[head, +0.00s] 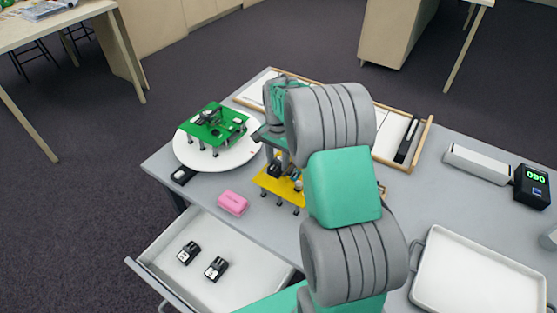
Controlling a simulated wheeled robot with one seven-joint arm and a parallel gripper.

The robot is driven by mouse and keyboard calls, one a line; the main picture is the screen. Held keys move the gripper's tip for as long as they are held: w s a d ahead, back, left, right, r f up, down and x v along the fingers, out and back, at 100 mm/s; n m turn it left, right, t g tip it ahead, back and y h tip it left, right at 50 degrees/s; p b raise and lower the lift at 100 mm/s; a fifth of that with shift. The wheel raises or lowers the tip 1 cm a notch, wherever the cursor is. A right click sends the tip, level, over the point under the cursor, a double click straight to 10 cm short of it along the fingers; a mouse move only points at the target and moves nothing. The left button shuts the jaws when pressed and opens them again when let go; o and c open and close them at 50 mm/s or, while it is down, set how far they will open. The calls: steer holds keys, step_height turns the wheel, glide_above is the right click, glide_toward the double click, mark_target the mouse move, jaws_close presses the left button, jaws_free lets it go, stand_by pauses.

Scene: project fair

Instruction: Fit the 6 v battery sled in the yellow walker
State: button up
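The yellow walker (279,187) stands on its short legs on the grey table, just left of my arm, which hides its right part. My gripper (272,155) points down over the walker. A small dark block (274,169) shows at the fingertips, at the walker's top; I cannot tell whether it is held or seated there. Two black blocks with pale labels, which look like battery sleds, lie in the open drawer: one on the left (188,252) and one on the right (215,268). Their labels are too small to read.
A green walker (211,136) stands on a round white disc (183,155). A pink block (232,203) lies near the open drawer (231,288). A wood-framed tray (418,146) lies behind my arm. A digital display box (532,185) and white tray (476,280) are at right.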

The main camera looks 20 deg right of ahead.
steer(key=o, duration=0.4)
steer(key=shift+s+f, duration=0.35)
steer(key=shift+f, duration=0.4)
steer(key=shift+o, duration=0.2)
steer(key=shift+r, duration=0.1)
steer(key=shift+d+r+p, duration=0.15)
steer(key=shift+r+p, duration=0.3)
steer(key=shift+w+r+p, duration=0.2)
steer(key=shift+r+p, duration=0.65)
steer(key=shift+r, duration=0.7)
steer(key=shift+r+p, duration=1.25)
steer(key=shift+r, duration=0.8)
